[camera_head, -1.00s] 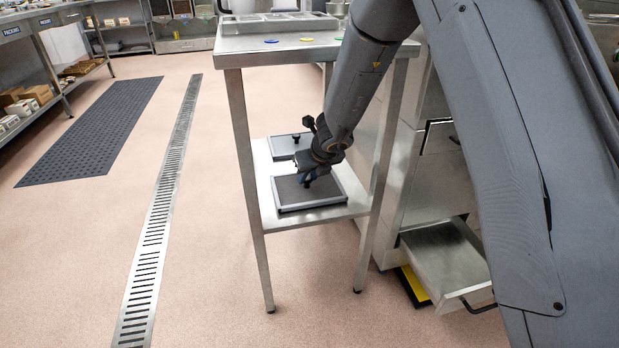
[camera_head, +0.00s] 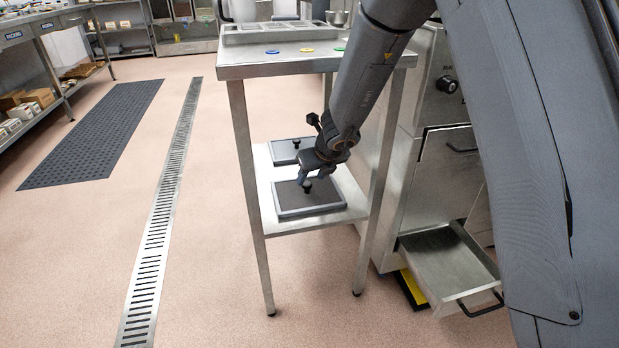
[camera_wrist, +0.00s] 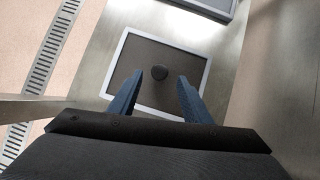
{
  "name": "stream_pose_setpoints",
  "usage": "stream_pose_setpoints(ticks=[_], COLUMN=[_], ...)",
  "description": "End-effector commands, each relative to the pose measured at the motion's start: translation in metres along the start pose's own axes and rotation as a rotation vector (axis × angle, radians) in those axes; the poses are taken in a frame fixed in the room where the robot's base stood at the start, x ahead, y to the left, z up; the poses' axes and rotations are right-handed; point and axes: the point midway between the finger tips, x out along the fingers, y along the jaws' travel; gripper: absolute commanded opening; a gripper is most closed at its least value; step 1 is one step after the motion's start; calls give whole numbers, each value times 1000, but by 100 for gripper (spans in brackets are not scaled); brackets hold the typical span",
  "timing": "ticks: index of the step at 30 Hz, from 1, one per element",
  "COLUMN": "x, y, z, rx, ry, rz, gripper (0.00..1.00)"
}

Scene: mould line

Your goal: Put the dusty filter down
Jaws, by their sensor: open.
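The dusty filter (camera_head: 290,204), a flat panel with a light frame, a dark brownish-grey face and a black knob, lies flat on the lower shelf (camera_head: 280,226) of the steel table. It also shows in the wrist view (camera_wrist: 140,66), with its knob (camera_wrist: 159,72) near the middle. My gripper (camera_head: 306,184) is just above it; in the wrist view its blue fingers (camera_wrist: 157,88) are spread apart, with the knob beyond their tips and nothing held. A second framed panel (camera_head: 284,152) lies behind it on the same shelf, partly hidden by my arm.
The table top (camera_head: 235,58) is above the shelf, with coloured discs and a compartment tray (camera_head: 262,36). A drawer (camera_head: 447,262) stands pulled out at the right. A floor drain (camera_head: 160,220) and dark mat (camera_head: 95,135) lie left; the floor between is clear.

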Motion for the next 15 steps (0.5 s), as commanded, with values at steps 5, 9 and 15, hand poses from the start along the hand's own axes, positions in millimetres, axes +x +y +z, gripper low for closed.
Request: stream_pose_setpoints(ticks=[5, 9, 15], x=[-42, -63, -78], y=[0, 0, 2], z=[2, 1, 1], rx=[0, 0, -18], ry=[-1, -1, -2], rz=[-1, -1, 4], gripper=[44, 44, 44])
